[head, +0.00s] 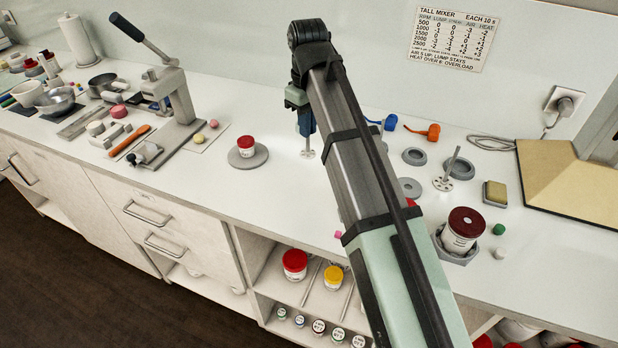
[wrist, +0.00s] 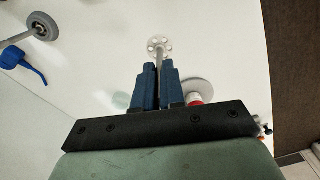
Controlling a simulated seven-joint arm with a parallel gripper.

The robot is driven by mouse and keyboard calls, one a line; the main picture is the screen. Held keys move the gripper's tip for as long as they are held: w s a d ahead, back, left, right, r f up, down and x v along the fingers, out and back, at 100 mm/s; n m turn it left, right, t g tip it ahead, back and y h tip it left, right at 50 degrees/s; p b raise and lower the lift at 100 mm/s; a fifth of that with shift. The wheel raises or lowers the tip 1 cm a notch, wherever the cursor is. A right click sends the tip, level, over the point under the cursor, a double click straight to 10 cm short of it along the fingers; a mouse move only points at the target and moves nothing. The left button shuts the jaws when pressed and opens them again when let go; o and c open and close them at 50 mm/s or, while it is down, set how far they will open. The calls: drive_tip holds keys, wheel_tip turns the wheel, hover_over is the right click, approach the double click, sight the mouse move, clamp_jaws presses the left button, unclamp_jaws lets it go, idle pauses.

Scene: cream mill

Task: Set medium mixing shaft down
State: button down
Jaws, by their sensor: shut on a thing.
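My gripper (head: 306,132) has blue fingers shut on a metal mixing shaft (head: 308,149), which hangs below them over the white counter. In the wrist view the fingers (wrist: 158,82) close around the shaft, and its pale perforated disc end (wrist: 159,45) shows beyond the tips. I cannot tell whether the disc touches the counter. The upper part of the shaft is hidden by the fingers. Another shaft with a perforated disc (head: 444,183) stands upright at the right.
A round grey base with a red-lidded jar (head: 246,147) stands to the left. The counter around the held shaft is clear.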

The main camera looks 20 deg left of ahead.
sight(309, 154)
drive_tip(key=shift+s+d+f, duration=0.25)
drive_tip(key=shift+d+f, duration=0.05)
drive_tip(key=shift+f, duration=0.3)
drive_tip(key=shift+a+f, duration=0.1)
drive_tip(key=shift+f, duration=3.35)
drive_tip(key=shift+f, duration=0.15)
drive_tip(key=c, duration=1.2)
unclamp_jaws()
drive_tip(key=shift+r, duration=3.95)
